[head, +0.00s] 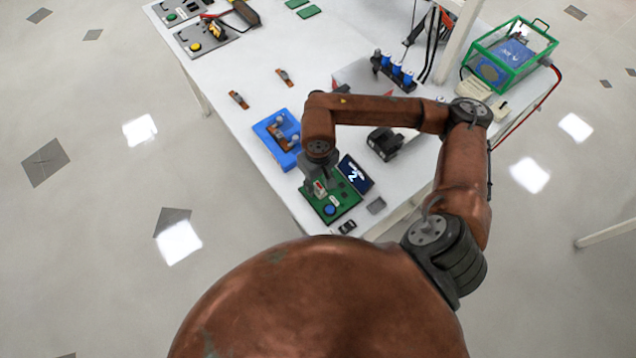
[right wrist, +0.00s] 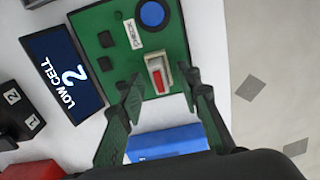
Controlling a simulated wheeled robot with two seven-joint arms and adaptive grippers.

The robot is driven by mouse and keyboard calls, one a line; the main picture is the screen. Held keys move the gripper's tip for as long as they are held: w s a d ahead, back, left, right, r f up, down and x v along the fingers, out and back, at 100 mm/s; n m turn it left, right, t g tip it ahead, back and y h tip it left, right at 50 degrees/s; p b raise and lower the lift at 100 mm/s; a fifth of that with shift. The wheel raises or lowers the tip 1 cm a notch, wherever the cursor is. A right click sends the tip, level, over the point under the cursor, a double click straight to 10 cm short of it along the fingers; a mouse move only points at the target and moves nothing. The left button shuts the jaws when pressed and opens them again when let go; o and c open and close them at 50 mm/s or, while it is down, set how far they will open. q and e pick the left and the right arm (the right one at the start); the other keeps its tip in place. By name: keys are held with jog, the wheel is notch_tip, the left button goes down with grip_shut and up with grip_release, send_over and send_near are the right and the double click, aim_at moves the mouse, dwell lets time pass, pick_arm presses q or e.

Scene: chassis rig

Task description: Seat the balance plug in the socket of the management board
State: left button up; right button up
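The green management board (head: 331,204) lies at the table's near corner and fills the upper middle of the right wrist view (right wrist: 108,68). A pale housing with a red piece in it (right wrist: 158,76) stands on the board; I cannot tell whether this is the balance plug, its socket or both together. My right gripper (right wrist: 161,82) is open above the board. Its two fingers lie on either side of the pale housing, with a gap visible on both sides. In the head view, the right gripper (head: 318,180) partly covers the board. My left gripper is not in view.
A screen reading "LOW CELL 2" (right wrist: 62,75) adjoins the board. A blue tray (head: 268,132) lies behind it, and a black block (head: 385,143) stands to the right. A green-framed clear box (head: 510,55) stands at the far right. The table's left middle is mostly bare.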

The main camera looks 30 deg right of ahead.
aim_at(318, 184)
jog(key=shift+r, duration=0.2)
notch_tip(318, 184, up, 12)
jog(key=shift+f, duration=0.15)
dwell(0.7)
